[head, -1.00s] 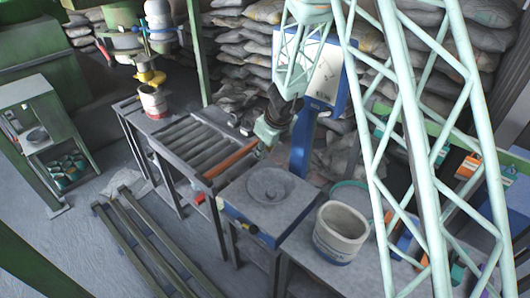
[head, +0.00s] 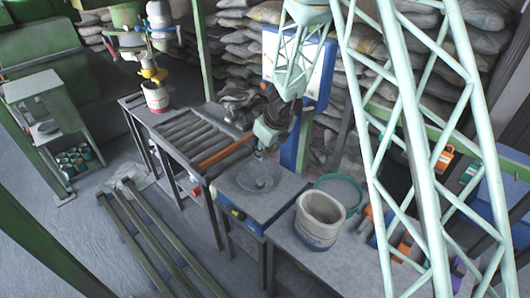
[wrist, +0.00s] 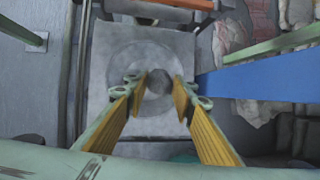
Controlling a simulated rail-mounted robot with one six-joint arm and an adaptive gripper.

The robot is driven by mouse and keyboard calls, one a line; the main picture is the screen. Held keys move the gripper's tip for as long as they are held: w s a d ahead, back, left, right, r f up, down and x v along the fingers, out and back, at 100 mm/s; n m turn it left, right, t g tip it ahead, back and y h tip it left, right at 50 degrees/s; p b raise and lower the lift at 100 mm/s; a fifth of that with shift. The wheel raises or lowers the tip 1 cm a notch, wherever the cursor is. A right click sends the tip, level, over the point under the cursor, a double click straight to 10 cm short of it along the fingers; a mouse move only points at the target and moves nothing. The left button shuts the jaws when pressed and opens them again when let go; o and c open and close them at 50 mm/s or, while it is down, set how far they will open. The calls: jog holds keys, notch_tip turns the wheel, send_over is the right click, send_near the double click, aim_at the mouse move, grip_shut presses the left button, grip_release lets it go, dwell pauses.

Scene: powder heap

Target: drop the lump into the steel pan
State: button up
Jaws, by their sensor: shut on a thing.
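The steel pan (head: 245,180), a shallow round grey dish, sits on the square grey-topped scale in the middle of the head view. In the wrist view the pan (wrist: 122,62) appears beneath my fingers as a blurred grey disc. My gripper (head: 260,154) is over the back part of the pan in the head view. In the wrist view its yellow-padded fingers are closed around a rounded grey lump (wrist: 159,82). The lump looks to be above the pan, inside its outline. The lump is too small to make out in the head view.
A pale bucket (head: 319,220) stands right of the scale, near a round greenish sieve (head: 340,190). A roller conveyor (head: 203,135) lies to the left, with an orange-brown bar at its near end. A blue post (head: 290,145) stands behind the pan.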

jog(key=shift+f, duration=0.15)
jog(key=shift+f+b, duration=2.8)
jog(key=shift+b, duration=0.15)
jog(key=o, duration=0.9)
jog(key=shift+o, duration=0.2)
jog(key=shift+r, duration=0.15)
jog(key=v, duration=1.1)
jog(key=shift+s+r, duration=0.15)
jog(key=shift+r, duration=0.1)
